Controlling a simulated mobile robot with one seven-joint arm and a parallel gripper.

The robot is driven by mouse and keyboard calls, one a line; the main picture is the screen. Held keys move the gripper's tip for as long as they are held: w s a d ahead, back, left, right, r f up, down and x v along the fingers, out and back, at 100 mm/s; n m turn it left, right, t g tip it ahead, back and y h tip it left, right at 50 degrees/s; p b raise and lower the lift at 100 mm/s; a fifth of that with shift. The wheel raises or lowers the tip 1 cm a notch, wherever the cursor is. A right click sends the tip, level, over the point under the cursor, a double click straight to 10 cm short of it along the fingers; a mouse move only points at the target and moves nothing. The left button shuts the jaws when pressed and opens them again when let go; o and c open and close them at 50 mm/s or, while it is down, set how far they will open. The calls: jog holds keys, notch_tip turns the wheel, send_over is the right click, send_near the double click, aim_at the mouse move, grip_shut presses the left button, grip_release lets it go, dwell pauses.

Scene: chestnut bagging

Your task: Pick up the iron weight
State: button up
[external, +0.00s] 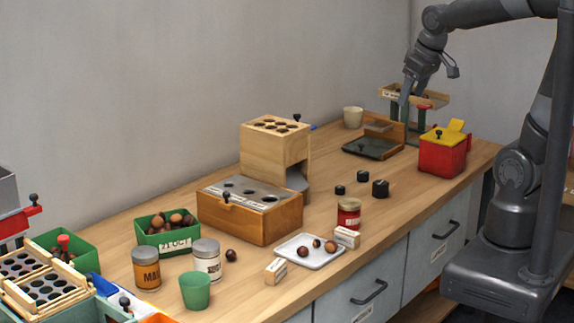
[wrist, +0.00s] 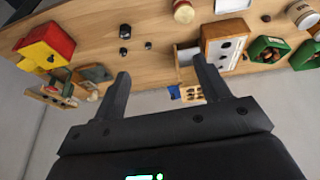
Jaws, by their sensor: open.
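Several small black weights stand on the wooden table, right of its middle. The largest (external: 380,188) is nearest the front edge, with two smaller ones, one behind it (external: 363,176) and one to its left (external: 340,190). Which one is meant by the iron weight, I cannot tell. In the wrist view the largest (wrist: 125,31) and the smaller ones (wrist: 123,50) (wrist: 148,45) show beyond my fingers. My gripper (external: 405,96) is open and empty, high at the back right of the table, well apart from the weights. It also shows in the wrist view (wrist: 160,68).
A red box with a yellow lid (external: 440,155) stands right of the weights. Behind them are a dark scale plate (external: 372,149) and a raised wooden tray (external: 425,97). A red jar (external: 349,214) stands in front. The wood around the weights is clear.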

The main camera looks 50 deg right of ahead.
jog(key=w+d+f+g, duration=0.2)
jog(key=w+d+f, duration=0.5)
jog(key=w+f, duration=0.4)
jog(key=g, duration=0.2)
send_over(381, 182)
jog(key=a, duration=0.1)
notch_tip(381, 182, down, 12)
jog(key=f, duration=0.1)
jog(key=shift+n, duration=0.3)
jog(key=f, duration=0.5)
jog(key=shift+s+f, duration=0.25)
jog(key=shift+s, duration=0.05)
jog(key=shift+w+d+f, duration=0.15)
jog(key=shift+d+f, duration=0.05)
jog(key=shift+f, duration=1.15)
jog(key=shift+w+d+f, duration=0.1)
jog(key=shift+d+f, duration=0.1)
jog(key=shift+f, duration=1.1)
jog(key=c, duration=1.4)
jog(key=shift+c, duration=0.2)
jog(key=shift+r, duration=0.15)
